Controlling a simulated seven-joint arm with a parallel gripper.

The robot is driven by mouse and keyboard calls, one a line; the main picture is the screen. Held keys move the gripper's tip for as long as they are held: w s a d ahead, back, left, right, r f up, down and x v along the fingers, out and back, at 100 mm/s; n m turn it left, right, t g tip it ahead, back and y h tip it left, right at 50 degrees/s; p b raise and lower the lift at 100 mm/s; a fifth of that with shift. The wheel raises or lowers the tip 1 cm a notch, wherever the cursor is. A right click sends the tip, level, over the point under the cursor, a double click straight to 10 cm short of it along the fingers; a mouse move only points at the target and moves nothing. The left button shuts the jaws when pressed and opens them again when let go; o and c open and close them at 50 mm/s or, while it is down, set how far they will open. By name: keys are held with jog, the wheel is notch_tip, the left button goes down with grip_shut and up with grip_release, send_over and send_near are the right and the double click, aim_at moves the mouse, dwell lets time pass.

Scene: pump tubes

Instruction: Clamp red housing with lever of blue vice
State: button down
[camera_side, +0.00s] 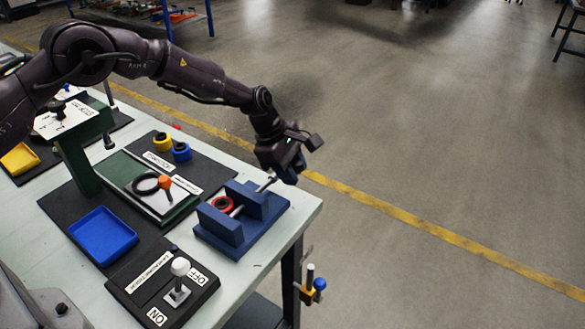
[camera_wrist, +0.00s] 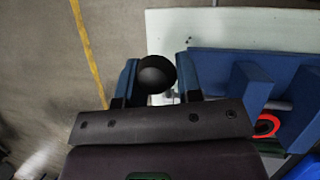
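The blue vice (camera_side: 236,236) sits at the table's right corner. It also shows at the right of the wrist view (camera_wrist: 245,75). The red housing (camera_side: 221,204) lies between the vice's jaws and shows partly in the wrist view (camera_wrist: 266,125). The vice's lever (camera_side: 266,184) is a metal rod sticking out toward my gripper (camera_side: 284,176). In the wrist view a dark round knob (camera_wrist: 156,75), apparently the lever's end, fills the gap between the blue fingers of my gripper (camera_wrist: 157,80). The fingers appear to touch it on both sides. The side view hides the contact.
A switch box (camera_side: 162,288) with a white-knobbed lever stands in front of the vice. A blue tray (camera_side: 103,235) and a green press (camera_side: 82,160) are to the left. Yellow (camera_side: 162,142) and blue (camera_side: 181,152) rings stand behind. Beyond the table's right edge is open floor.

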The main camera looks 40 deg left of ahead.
jog(key=shift+a+r+h, duration=0.25)
jog(key=shift+a+h, duration=0.25)
jog(key=shift+h, duration=0.1)
jog(key=shift+a+r+h, duration=0.3)
jog(key=shift+h, duration=0.4)
jog(key=c, duration=0.8)
grip_release()
jog(key=v, duration=1.3)
